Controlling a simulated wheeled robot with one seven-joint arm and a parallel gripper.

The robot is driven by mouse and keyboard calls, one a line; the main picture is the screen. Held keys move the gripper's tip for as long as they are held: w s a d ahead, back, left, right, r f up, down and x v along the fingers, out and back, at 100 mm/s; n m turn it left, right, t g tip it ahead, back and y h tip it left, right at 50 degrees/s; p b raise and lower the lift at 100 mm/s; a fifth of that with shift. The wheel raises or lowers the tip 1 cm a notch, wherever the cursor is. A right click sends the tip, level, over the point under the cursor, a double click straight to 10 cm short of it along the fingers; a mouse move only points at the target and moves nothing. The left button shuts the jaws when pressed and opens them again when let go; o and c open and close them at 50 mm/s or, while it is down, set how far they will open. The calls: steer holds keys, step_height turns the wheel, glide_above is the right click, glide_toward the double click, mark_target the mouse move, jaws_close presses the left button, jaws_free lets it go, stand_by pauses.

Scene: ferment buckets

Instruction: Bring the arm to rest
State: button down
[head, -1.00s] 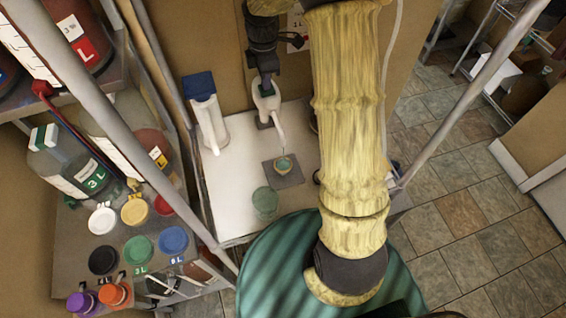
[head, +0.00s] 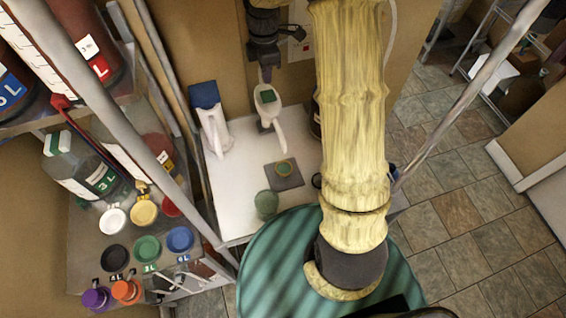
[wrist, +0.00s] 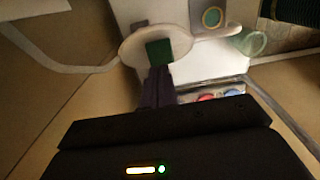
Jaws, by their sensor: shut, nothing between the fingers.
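My gripper (head: 266,78) hangs at the back of the white counter, shut and empty. In the wrist view its dark purple fingers (wrist: 156,88) point toward a white item (head: 268,106) with a green square on it. This item stands on the counter just below the fingertips, and a pale curved part reaches forward from it. It also shows in the wrist view (wrist: 133,45). Whether the fingertips clear it by much is hard to tell. My yellow-sleeved arm hides the counter's right part.
A white jug with a blue top (head: 207,116) stands left of the white item. A shelf with bottles, coloured lids (head: 147,248) and a metal post (head: 140,130) stands left.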

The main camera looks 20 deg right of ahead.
stand_by(0.3)
steer(key=s+m+b, duration=0.1)
steer(key=s+m, duration=0.2)
steer(key=s+f+m+t+b, duration=0.1)
steer(key=s+m, duration=0.2)
steer(key=s, duration=0.1)
steer(key=s+f+m+b, duration=0.1)
steer(key=s+m, duration=0.2)
steer(key=shift+s+a+f+b, duration=0.15)
steer(key=shift+s+a+b, duration=0.1)
steer(key=shift+b, duration=0.15)
steer(key=s+f+m+t+b, duration=0.1)
steer(key=s+f+m+b, duration=0.1)
steer(key=s+m, duration=0.7)
steer(key=shift+s+d+f+t+b, duration=0.3)
steer(key=shift+s+f, duration=0.25)
steer(key=shift+s, duration=0.15)
